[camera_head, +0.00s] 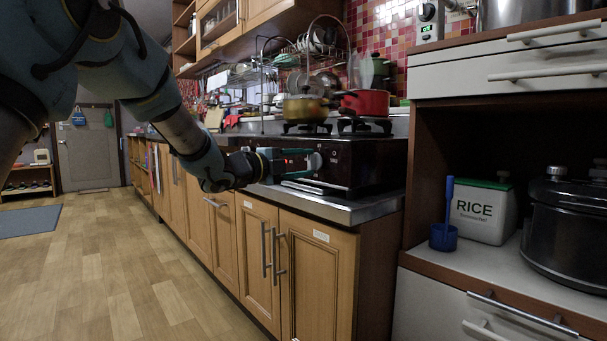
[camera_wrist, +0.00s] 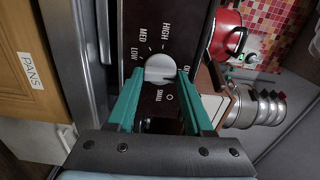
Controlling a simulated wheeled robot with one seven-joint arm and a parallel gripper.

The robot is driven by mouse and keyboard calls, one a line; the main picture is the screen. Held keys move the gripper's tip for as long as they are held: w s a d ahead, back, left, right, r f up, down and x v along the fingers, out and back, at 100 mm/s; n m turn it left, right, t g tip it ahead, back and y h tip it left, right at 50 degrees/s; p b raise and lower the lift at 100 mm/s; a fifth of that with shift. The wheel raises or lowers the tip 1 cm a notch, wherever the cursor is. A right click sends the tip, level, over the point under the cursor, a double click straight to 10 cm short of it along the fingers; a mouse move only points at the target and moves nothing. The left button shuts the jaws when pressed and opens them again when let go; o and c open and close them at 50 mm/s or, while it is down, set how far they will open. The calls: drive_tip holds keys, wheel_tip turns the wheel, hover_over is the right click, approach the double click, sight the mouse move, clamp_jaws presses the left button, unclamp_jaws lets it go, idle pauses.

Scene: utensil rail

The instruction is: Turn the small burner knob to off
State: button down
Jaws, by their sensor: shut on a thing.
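The small burner knob (camera_wrist: 159,67) is a pale round dial on the dark front panel (camera_wrist: 178,45) of the stove. LOW, MED, HIGH and a partly covered OFF label surround it, with SMALL printed below. My gripper (camera_wrist: 159,74) has its two green fingers closed on opposite sides of the knob. In the head view my gripper (camera_head: 309,157) reaches from the left to the knob (camera_head: 316,161) on the stove front (camera_head: 340,162). I cannot make out the knob's pointer, so its setting is unclear.
A yellow pot (camera_head: 305,109) and a red pot (camera_head: 366,103) stand on the stove. A steel counter edge (camera_head: 345,208) runs below the panel, above wooden cabinets (camera_head: 318,260). A rice box (camera_head: 483,210) and black cooker (camera_head: 568,235) sit at right.

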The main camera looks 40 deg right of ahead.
drive_tip(key=shift+m, duration=0.3)
idle(0.4)
drive_tip(key=shift+c, duration=1.4)
unclamp_jaws()
drive_tip(key=a+p, duration=0.1)
drive_tip(key=a, duration=0.9)
drive_tip(key=shift+w+a, duration=0.3)
drive_tip(key=shift+a, duration=0.1)
